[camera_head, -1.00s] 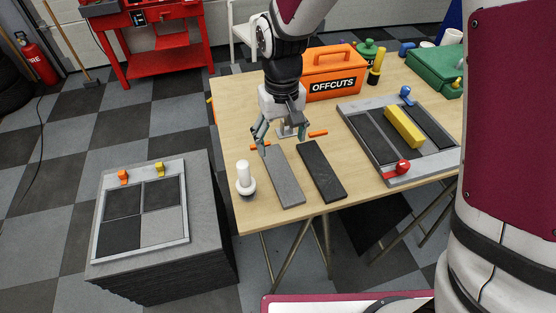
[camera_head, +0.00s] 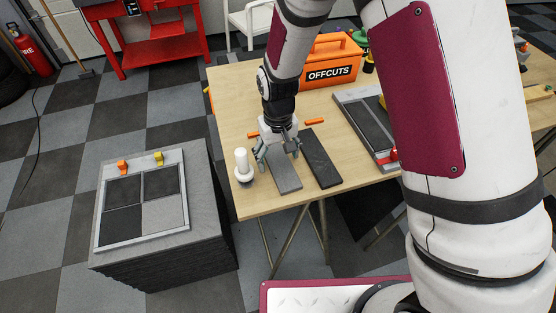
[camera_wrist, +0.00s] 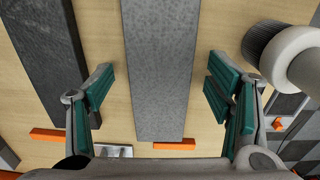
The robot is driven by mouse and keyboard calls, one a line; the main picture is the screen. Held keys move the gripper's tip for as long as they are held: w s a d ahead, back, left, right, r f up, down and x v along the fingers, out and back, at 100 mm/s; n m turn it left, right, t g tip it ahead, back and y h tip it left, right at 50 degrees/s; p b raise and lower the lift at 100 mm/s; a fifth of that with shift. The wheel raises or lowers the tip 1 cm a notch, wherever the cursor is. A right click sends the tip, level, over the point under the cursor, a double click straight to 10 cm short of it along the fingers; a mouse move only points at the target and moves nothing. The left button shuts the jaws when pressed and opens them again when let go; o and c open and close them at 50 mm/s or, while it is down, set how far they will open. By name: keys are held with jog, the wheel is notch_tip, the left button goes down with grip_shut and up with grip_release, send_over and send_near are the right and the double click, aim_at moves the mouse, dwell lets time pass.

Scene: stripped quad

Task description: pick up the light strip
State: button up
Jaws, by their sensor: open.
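The light strip (camera_head: 286,177) is a flat, light grey bar lying on the wooden table. In the wrist view the light strip (camera_wrist: 160,65) runs lengthwise between my gripper's two spread fingers, with a gap on each side. My gripper (camera_head: 278,156) is open, pointing down over the strip's far part, which it partly hides. In the wrist view my gripper (camera_wrist: 160,98) holds nothing. A dark strip (camera_head: 321,160) lies just right of the light one in the head view.
A white cylinder on a round base (camera_head: 243,166) stands close left of the strip. Orange pieces (camera_head: 314,121) lie behind. A grey-framed tray (camera_head: 360,118) and an orange OFFCUTS box (camera_head: 331,73) are farther right and back. A framed panel (camera_head: 145,198) rests on the left block.

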jog(key=shift+c, duration=0.5)
jog(key=c, duration=1.3)
jog(key=shift+o, duration=0.2)
jog(key=shift+r, duration=0.1)
